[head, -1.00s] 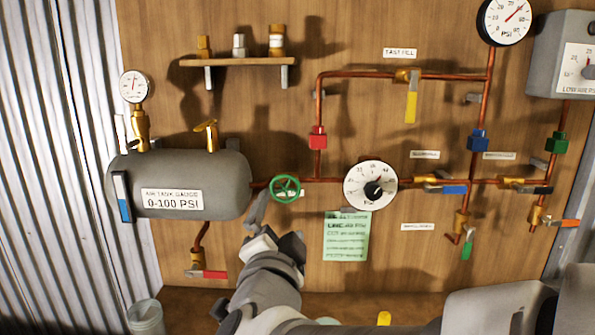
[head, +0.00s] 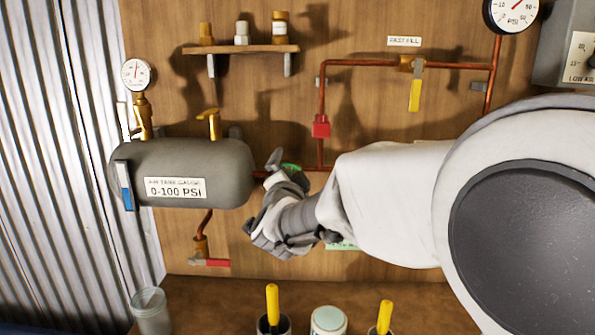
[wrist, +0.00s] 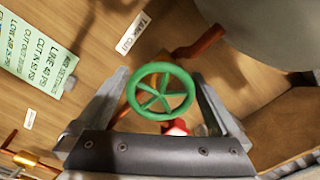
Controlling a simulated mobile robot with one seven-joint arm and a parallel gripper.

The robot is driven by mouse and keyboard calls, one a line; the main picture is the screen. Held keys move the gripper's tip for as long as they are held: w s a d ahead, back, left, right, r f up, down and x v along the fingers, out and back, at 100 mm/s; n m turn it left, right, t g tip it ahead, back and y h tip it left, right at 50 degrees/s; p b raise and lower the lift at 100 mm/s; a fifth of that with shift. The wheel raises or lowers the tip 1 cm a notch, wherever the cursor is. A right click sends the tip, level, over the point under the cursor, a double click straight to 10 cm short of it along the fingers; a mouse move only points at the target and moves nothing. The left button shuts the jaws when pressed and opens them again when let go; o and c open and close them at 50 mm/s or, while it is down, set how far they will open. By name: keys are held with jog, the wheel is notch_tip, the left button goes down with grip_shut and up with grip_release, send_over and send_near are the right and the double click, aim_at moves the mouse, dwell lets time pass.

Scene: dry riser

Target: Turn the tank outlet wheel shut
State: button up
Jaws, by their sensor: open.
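The tank outlet wheel is a green spoked handwheel (wrist: 160,92), to the right of the grey tank. In the wrist view it appears between the two fingers of my gripper (wrist: 161,80), with a gap on each side. How far the fingertips are from it in depth I cannot tell. In the head view my gripper (head: 284,170) is in front of the wheel, and only a small green part of the wheel (head: 291,167) shows. My gripper is open and holds nothing. A white tank outlet label (wrist: 133,33) is beside the wheel.
The grey air tank (head: 180,170) is close at the left, with a red-handled valve (head: 212,262) below. A red fitting (head: 320,126) is on the copper pipe above right. A shelf (head: 240,49) is higher up. My arm hides the panel's right side.

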jog(key=shift+w, duration=0.35)
jog(key=c, duration=1.2)
jog(key=shift+f+m+b, duration=0.15)
jog(key=shift+m+b, duration=0.15)
jog(key=shift+b, duration=0.3)
